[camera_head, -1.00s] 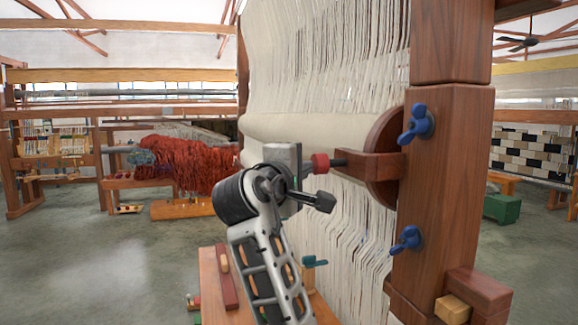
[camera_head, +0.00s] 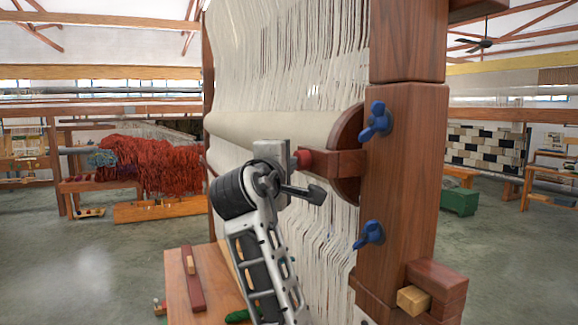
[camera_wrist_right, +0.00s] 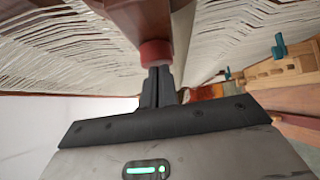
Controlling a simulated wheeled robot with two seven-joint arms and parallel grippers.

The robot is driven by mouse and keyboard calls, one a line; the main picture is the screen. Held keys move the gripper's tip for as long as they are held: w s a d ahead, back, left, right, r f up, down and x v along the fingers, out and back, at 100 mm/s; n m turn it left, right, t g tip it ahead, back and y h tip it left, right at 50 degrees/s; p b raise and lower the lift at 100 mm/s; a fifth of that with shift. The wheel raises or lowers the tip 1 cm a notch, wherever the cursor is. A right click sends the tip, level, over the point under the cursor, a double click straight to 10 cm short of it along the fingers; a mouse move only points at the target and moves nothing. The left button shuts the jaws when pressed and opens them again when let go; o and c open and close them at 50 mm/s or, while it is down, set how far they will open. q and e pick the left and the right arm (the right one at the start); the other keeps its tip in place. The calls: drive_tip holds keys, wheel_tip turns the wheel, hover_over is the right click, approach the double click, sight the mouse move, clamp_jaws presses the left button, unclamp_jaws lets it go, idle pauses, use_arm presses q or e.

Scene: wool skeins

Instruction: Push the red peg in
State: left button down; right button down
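The red peg (camera_head: 305,159) is a short round knob at the wooden block on the loom's upright. In the head view its head sits against the block, with no dark shaft visible between them. In the right wrist view the red peg (camera_wrist_right: 156,52) is straight ahead of my right gripper (camera_wrist_right: 159,70). The two dark fingers are together, and their tips appear to touch the peg's face. In the head view my right gripper (camera_head: 292,162) is just left of the peg, its fingers mostly hidden. My left gripper is not in view.
The loom's wooden upright (camera_head: 400,190) carries blue wing knobs (camera_head: 377,121). Pale warp threads (camera_head: 318,235) hang close behind my right arm. A low bench (camera_head: 179,296) with a maroon bar stands lower left. Open floor lies at left.

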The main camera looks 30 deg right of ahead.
drive_tip(key=shift+s+d, duration=0.1)
drive_tip(key=shift+d, duration=0.1)
drive_tip(key=s+a+b, duration=0.3)
drive_tip(key=s+a, duration=0.2)
drive_tip(key=a, duration=0.7)
drive_tip(key=w+a+f+n+t+y, duration=0.1)
drive_tip(key=w+f+y, duration=0.2)
drive_tip(key=f, duration=0.6)
drive_tip(key=w+a+f+n+t+y, duration=0.1)
drive_tip(key=w+f+n+t+y, duration=0.1)
drive_tip(key=f, duration=0.7)
drive_tip(key=s+a+f+g+y, duration=0.1)
drive_tip(key=s+f+y, duration=0.15)
drive_tip(key=f, duration=0.65)
drive_tip(key=s+a+f+y, duration=0.15)
drive_tip(key=f+y, duration=0.25)
drive_tip(key=f, duration=0.6)
drive_tip(key=s+a+f+m+g+y, duration=0.3)
drive_tip(key=s+f+m+y, duration=0.3)
drive_tip(key=s+f, duration=1.2)
drive_tip(key=s+m, duration=0.2)
drive_tip(key=s, duration=0.2)
drive_tip(key=shift+f, duration=0.25)
